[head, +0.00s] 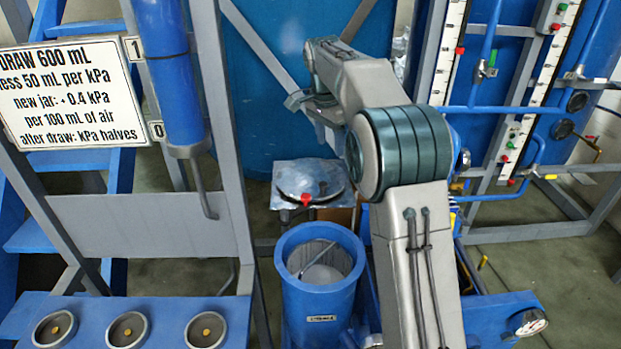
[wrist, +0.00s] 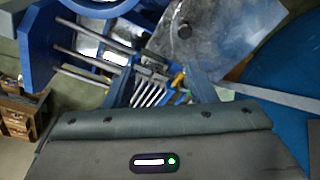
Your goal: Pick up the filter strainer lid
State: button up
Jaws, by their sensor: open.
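A dark round lid with a red knob (head: 306,190) appears to lie on a square metal plate (head: 285,207) behind the blue strainer pot. I take it for the filter strainer lid; part of it is hard to make out. The blue pot (head: 320,310) is open at the top, with something pale inside. In the wrist view a shiny grey metal sheet (wrist: 225,40) with a small dark round spot fills the upper right. My gripper (wrist: 160,78) is open, with no object visible between its fingers.
A blue bench with several round sockets (head: 126,330) stands at the front left. A grey frame and a sign (head: 68,92) are at the left. Blue pipes and gauge boards (head: 448,50) stand at the right. A large blue tank (head: 262,90) is behind.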

jog(key=w+a+f+m, duration=0.2)
jog(key=w+f, duration=0.1)
jog(key=w, duration=0.1)
send_over(323, 183)
jog(key=s, duration=0.1)
jog(key=f, duration=0.8)
jog(key=shift+a+f, duration=0.1)
jog(key=shift+a, duration=0.3)
jog(key=shift+w+d+f+p, duration=0.1)
jog(key=shift+f+p, duration=0.1)
jog(key=shift+f, duration=0.7)
jog(key=shift+w+d+f+p, duration=0.1)
jog(key=shift+d+f+p, duration=0.1)
jog(key=shift+f, duration=0.75)
jog(key=shift+w+d+f+p, duration=0.1)
jog(key=shift+f+p, duration=0.1)
jog(key=shift+f, duration=0.7)
jog(key=shift+r, duration=0.1)
grip_shut()
